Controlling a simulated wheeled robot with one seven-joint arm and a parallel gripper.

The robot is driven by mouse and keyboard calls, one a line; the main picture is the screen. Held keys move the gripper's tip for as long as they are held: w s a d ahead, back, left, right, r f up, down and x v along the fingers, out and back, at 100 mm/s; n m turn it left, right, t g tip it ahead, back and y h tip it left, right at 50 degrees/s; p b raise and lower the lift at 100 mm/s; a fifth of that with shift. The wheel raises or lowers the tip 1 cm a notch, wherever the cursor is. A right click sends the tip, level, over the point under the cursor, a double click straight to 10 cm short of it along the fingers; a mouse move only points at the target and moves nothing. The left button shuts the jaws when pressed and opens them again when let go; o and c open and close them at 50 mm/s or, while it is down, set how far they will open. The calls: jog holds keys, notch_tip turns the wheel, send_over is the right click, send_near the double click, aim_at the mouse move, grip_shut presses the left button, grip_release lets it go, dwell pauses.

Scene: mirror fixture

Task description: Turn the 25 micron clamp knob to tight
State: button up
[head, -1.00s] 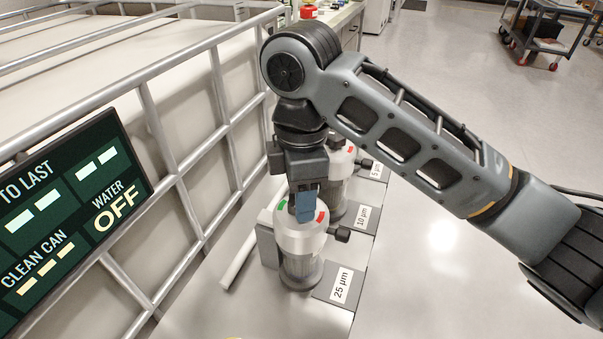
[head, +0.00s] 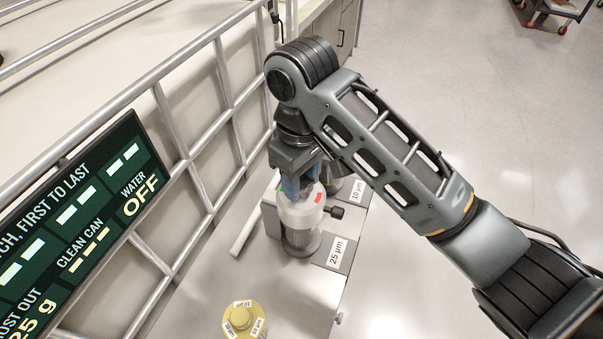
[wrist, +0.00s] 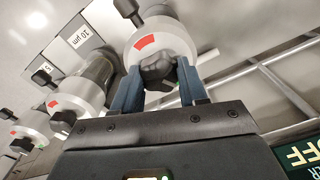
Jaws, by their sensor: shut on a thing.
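The 25 µm housing (head: 301,212) is a clear cylinder with a pale cap, standing by the 25 µm label (head: 336,254). Its black lobed clamp knob (wrist: 156,68) sits on top of the cap in the wrist view. My gripper (wrist: 157,76) has its two blue fingers shut on this knob, one on each side. A red mark (wrist: 146,42) shows on the cap, beyond the knob; it also shows in the head view (head: 319,197). In the head view my gripper (head: 300,184) hides the knob and most of the cap top.
The 10 µm housing (wrist: 84,84) stands beside it, with another housing (wrist: 29,128) further along. A black side knob (head: 334,212) sticks out right of the 25 µm housing. A metal rail fence (head: 190,150) and a screen reading water OFF (head: 80,225) are at left.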

aim_at(302, 183)
jog(key=m, duration=0.6)
jog(key=shift+m, duration=0.4)
dwell(0.3)
jog(key=o, duration=1.1)
jog(key=shift+c, duration=0.2)
jog(key=shift+r, duration=3.85)
